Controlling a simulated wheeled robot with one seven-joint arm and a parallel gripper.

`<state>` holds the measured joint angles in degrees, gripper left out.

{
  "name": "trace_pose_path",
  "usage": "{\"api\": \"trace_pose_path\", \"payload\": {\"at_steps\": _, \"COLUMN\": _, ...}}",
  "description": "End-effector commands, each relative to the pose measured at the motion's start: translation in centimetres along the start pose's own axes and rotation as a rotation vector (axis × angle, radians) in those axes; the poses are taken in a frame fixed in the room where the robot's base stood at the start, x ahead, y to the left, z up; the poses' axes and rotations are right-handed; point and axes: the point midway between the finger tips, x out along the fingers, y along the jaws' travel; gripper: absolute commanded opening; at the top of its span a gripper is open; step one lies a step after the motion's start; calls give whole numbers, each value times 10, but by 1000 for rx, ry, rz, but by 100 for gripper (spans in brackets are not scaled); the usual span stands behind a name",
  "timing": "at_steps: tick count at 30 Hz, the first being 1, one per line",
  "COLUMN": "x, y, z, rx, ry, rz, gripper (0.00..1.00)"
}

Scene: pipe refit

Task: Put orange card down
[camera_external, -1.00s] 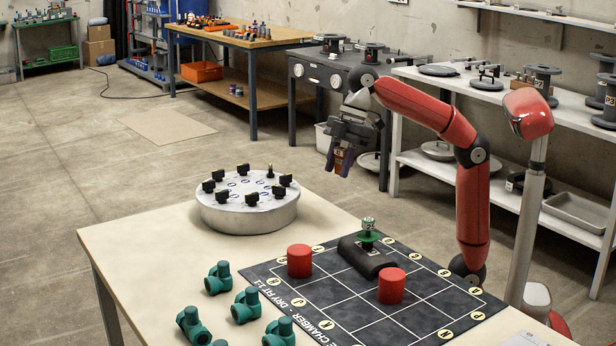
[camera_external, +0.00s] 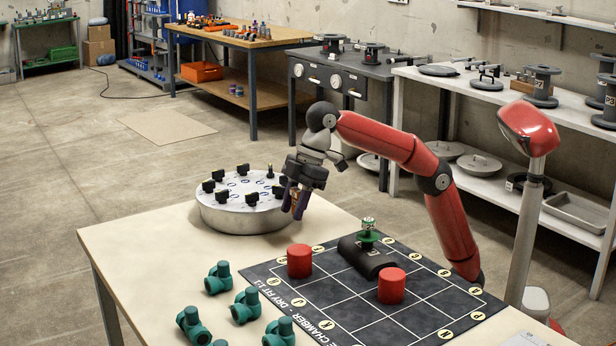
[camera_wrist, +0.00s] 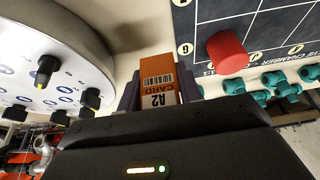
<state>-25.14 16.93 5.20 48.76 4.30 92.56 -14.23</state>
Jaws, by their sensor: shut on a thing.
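My gripper (camera_external: 297,200) is shut on the orange card (camera_wrist: 158,82), which carries a barcode and the print "CARD A2" in the wrist view. In the external view the card shows only as a small orange-brown patch between the fingers. My gripper points down just right of the round white turntable (camera_external: 248,217). It is left of and above the dark gridded mat (camera_external: 330,305). I cannot tell exactly how high the card is over the pale table (camera_external: 150,240).
Two red cylinders (camera_external: 300,261) (camera_external: 391,286) and a black pipe piece (camera_external: 362,257) with a green-topped part stand on the mat. Several teal pipe fittings (camera_external: 246,306) lie at the table's front. The table's left part is clear.

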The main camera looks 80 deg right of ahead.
Motion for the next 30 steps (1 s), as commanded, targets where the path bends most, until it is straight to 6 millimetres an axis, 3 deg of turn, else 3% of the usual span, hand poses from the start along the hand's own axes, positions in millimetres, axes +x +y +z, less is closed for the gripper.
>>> {"api": "trace_pose_path", "payload": {"at_steps": 1, "x": 15, "y": 0, "z": 6, "rx": 1, "ry": -2, "rz": 1, "gripper": 14}}
{"api": "trace_pose_path", "payload": {"at_steps": 3, "x": 25, "y": 0, "z": 10, "rx": 2, "ry": -3, "rz": 1, "gripper": 14}}
{"api": "trace_pose_path", "payload": {"at_steps": 14, "x": 63, "y": 0, "z": 26, "rx": 1, "ry": -2, "rz": 1, "gripper": 14}}
{"api": "trace_pose_path", "payload": {"at_steps": 27, "x": 70, "y": 0, "z": 29, "rx": 1, "ry": -1, "rz": 1, "gripper": 14}}
{"api": "trace_pose_path", "payload": {"at_steps": 28, "x": 70, "y": 0, "z": 29, "rx": 1, "ry": -1, "rz": 1, "gripper": 37}}
{"api": "trace_pose_path", "payload": {"at_steps": 30, "x": 69, "y": 0, "z": 29, "rx": 1, "ry": -1, "rz": 0, "gripper": 46}}
